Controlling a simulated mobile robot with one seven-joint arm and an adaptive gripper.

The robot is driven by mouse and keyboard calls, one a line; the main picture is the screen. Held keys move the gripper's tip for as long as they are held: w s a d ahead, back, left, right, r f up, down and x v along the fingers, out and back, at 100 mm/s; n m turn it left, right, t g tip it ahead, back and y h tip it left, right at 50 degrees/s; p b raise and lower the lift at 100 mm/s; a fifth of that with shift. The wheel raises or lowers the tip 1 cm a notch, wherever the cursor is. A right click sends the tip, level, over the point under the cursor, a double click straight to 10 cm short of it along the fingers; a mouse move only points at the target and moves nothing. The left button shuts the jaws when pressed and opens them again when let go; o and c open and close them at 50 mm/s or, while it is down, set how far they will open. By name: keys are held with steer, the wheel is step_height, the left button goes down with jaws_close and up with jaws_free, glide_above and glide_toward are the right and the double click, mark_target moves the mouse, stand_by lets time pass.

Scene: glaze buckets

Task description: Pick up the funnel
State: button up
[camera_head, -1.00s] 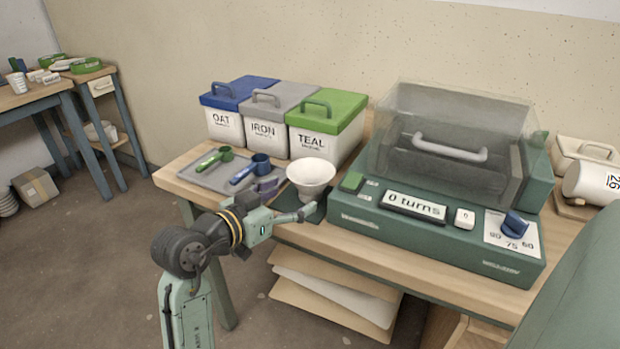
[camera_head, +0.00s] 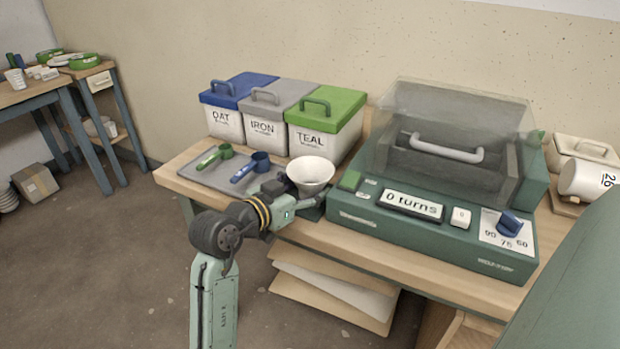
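The white funnel (camera_head: 311,172) stands wide end up at the front edge of the table, left of the green machine. My gripper (camera_head: 303,196) is at the funnel's lower part, reaching in from the front left. The funnel's narrow lower end is hidden behind my gripper. My fingers are small and partly hidden here, so I cannot tell whether they are apart or shut on the funnel.
The green machine (camera_head: 420,238) with a clear lid stands close on the right. A grey tray (camera_head: 204,178) with a green scoop (camera_head: 214,157) and a blue scoop (camera_head: 250,166) lies on the left. Lidded OAT, IRON and TEAL buckets (camera_head: 318,142) stand behind.

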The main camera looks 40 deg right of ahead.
steer(key=c, duration=1.1)
steer(key=shift+r, duration=0.1)
